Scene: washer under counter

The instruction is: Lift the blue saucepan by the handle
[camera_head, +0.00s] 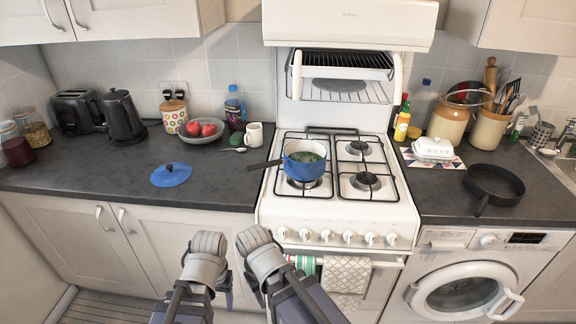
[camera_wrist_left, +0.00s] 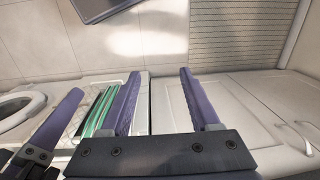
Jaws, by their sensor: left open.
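The blue saucepan (camera_head: 304,168) sits upright on the front left burner of the white stove, with something green inside. Its dark handle (camera_head: 263,165) points left, past the stove's edge over the counter. My left gripper shows in the left wrist view (camera_wrist_left: 160,72) with its two purple fingers apart and nothing between them. In the head view both my arms are low in front of the cabinets, below the counter edge and clear of the pan. A purple finger at the left of the left wrist view looks like part of my right gripper (camera_wrist_left: 55,125); its opening is not visible.
A blue lid (camera_head: 171,174) lies on the counter left of the stove. A white mug (camera_head: 254,133), a fruit bowl (camera_head: 188,133) and a kettle (camera_head: 122,117) stand behind. A black frying pan (camera_head: 494,184) lies right of the stove. Towels (camera_head: 343,275) hang on the stove front.

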